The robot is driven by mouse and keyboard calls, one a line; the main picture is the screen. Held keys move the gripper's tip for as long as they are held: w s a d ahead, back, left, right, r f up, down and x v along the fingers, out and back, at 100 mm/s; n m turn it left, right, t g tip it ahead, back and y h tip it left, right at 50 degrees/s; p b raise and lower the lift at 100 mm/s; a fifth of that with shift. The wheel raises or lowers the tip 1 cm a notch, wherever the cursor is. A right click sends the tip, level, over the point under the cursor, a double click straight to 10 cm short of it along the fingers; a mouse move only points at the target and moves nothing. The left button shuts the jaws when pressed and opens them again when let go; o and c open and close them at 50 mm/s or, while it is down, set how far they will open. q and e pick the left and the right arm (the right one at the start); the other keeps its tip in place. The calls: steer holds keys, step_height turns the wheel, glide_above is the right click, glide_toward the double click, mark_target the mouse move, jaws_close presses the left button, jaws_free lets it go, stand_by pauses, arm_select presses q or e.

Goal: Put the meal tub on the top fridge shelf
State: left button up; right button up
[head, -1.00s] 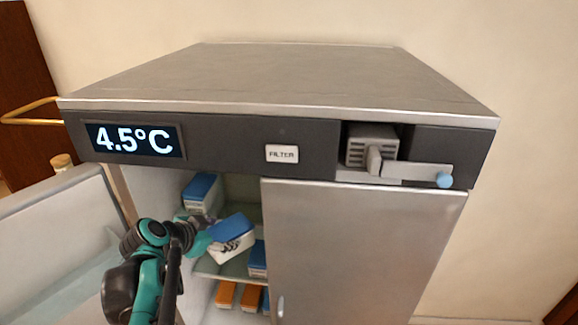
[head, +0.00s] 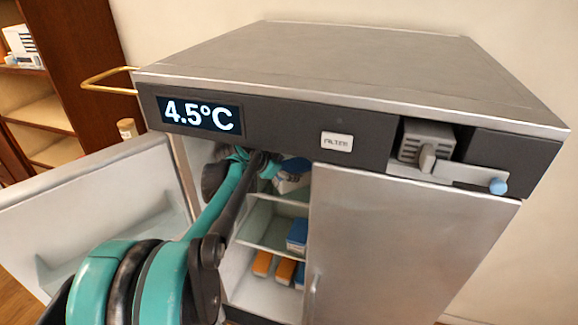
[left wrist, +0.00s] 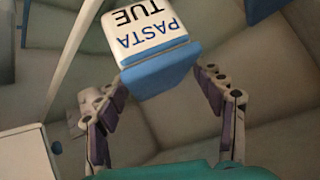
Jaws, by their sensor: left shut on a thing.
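The meal tub (head: 290,183) is white with a blue lid. It is inside the open left half of the fridge, at the top shelf level, partly hidden by my left arm. In the left wrist view the tub (left wrist: 160,70) reads "PASTA TUE" and sits between the two fingers. My left gripper (head: 272,168) is shut on it. I cannot tell whether the tub touches the top shelf (head: 290,198). My right gripper is not in view.
A blue-lidded tub (head: 297,235) stands on the shelf below, with orange-topped tubs (head: 263,263) at the bottom. The left door (head: 95,205) is open; the right door (head: 400,240) is closed. A dark control panel (head: 290,140) runs above the opening.

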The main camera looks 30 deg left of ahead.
arm_select(q)
steer(key=w, duration=0.1)
steer(key=w+f, duration=0.1)
steer(key=shift+w+a+f+p, duration=0.25)
steer(key=shift+w+a+p, duration=0.1)
steer(key=shift+w+a, duration=0.05)
steer(key=shift+f, duration=0.1)
steer(key=shift+s+d, duration=0.1)
steer(key=shift+s, duration=0.2)
steer(key=o, duration=1.9)
steer(key=shift+w, duration=0.15)
